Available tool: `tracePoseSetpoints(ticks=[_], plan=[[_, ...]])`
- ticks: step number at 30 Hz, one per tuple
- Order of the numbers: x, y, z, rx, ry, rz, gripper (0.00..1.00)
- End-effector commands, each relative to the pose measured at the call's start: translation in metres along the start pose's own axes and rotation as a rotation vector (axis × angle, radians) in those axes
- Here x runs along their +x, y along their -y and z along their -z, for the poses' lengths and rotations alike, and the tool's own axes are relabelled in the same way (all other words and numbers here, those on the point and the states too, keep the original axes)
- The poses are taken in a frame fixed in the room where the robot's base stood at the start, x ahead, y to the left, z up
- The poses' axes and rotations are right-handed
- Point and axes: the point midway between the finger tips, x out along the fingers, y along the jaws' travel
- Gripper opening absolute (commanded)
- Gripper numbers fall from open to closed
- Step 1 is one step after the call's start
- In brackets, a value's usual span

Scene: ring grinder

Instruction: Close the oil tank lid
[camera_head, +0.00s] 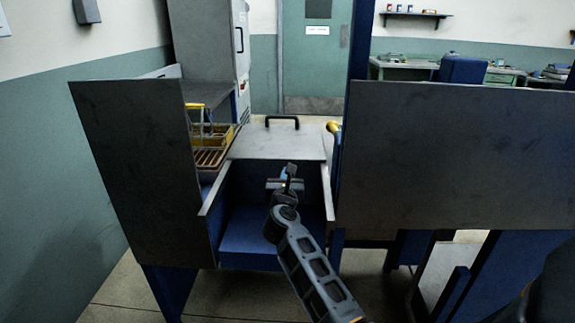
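The oil tank lid (262,144) is a grey metal panel at the centre of the head view, with a black handle (282,119) at its far edge. It is open, extending back from the tank's far side. The tank (250,232) below it is a blue box with its inside exposed. My gripper (289,172) is over the tank opening, just in front of the lid's near edge. It appears apart from the lid and the handle. The fingers are small and seen from behind, so their opening is unclear.
Large grey panels stand left (135,165) and right (455,155) of the tank, close to my arm. A yellow rack (212,148) is at the left and a yellow part (333,128) at the right. A grey cabinet (205,45) and a green door (305,60) are behind.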

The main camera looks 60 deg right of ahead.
Motion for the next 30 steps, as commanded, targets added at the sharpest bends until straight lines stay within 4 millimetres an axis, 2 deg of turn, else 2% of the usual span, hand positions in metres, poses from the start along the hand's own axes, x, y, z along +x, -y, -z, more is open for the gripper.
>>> tracePoseSetpoints(ticks=[3,9,15,26,30], plan=[[0.023,0.001,-0.001,0.002,0.0,0.003,0.0],[0.049,0.001,0.0,0.001,0.0,0.002,0.0],[0.058,0.0,0.0,0.0,0.0,0.0,0.0],[0.06,0.0,0.0,0.0,0.0,0.0,0.0],[0.072,0.0,0.0,0.0,0.001,0.001,0.0]])
